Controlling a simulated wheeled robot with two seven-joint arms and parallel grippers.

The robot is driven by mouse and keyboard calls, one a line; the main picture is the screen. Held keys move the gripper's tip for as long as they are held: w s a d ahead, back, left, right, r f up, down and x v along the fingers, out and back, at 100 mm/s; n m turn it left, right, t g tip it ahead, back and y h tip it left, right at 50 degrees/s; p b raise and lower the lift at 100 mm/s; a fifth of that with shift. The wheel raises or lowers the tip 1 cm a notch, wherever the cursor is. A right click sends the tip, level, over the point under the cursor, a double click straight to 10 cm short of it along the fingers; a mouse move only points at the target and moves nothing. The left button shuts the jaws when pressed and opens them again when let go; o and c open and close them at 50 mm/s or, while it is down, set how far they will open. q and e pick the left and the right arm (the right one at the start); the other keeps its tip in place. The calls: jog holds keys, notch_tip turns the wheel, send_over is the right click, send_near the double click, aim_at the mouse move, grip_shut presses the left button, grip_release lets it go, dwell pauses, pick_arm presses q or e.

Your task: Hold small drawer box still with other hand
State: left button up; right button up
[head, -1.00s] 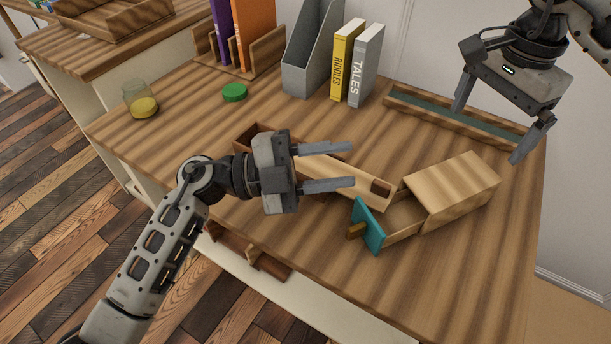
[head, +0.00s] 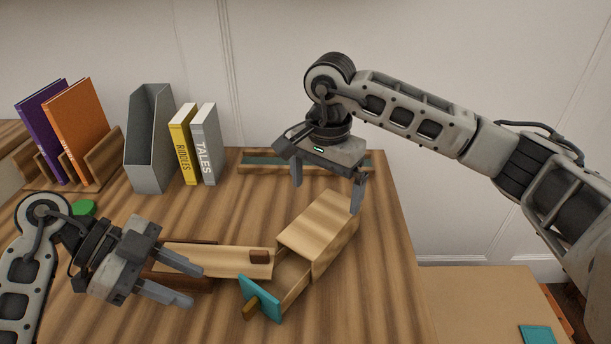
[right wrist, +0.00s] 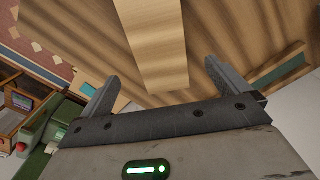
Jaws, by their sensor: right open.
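The small drawer box (head: 322,228) is light striped wood and stands on the table, with its drawer pulled out toward the front left. The drawer has a teal front (head: 261,298) and a wooden knob (head: 250,309). My right gripper (head: 326,188) is open above and just behind the box, its fingers pointing down. In the right wrist view the box (right wrist: 158,60) shows between and beyond the open fingers, and I see no clear contact. My left gripper (head: 197,285) has its fingers apart, left of the drawer and in front of a long wooden box.
The long wooden box with a light lid (head: 215,260) lies left of the drawer box. A green-lined tray (head: 258,163) lies behind. A yellow book (head: 183,145), grey book (head: 206,145) and grey file holder (head: 151,140) stand at the back left. The table right of the box is clear.

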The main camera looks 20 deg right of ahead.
aim_at(324, 218)
notch_tip(324, 218, down, 11)
jog(key=shift+r, duration=0.1)
jog(key=shift+c, duration=0.3)
jog(key=c, duration=1.1)
jog(key=shift+c, duration=0.2)
